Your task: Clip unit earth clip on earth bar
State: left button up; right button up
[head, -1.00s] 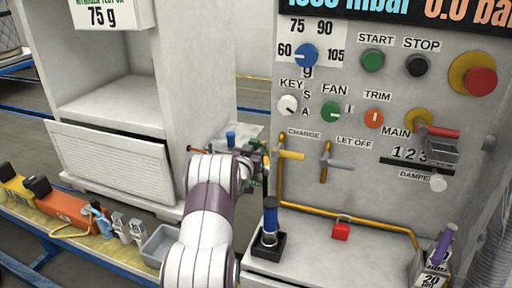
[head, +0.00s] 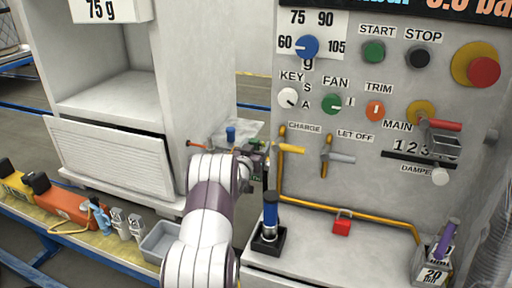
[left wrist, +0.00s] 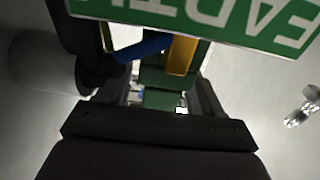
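My left gripper (head: 257,168) is in front of the grey machine, just left of the yellow lever, and small in the head view. In the left wrist view its dark fingers (left wrist: 150,97) stand on both sides of a green clip body (left wrist: 166,76), and it looks shut on it. A green plate lettered EARTH (left wrist: 200,18) fills the top of that view, upside down. A blue strip and a yellow-orange bar show beside the clip. I cannot make out the earth bar for certain. My right gripper is not in view.
The control panel (head: 375,190) with knobs and levers stands to the right. A blue-handled tool (head: 270,214) stands in a black holder on the ledge, near a red padlock (head: 342,225). A bench (head: 115,245) with tools and a grey tray (head: 163,240) lies at lower left.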

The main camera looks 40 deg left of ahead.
pick_arm(q)
jog(key=p+v, duration=0.1)
jog(key=v, duration=1.1)
jog(key=shift+s, duration=0.35)
jog(key=shift+d, duration=0.1)
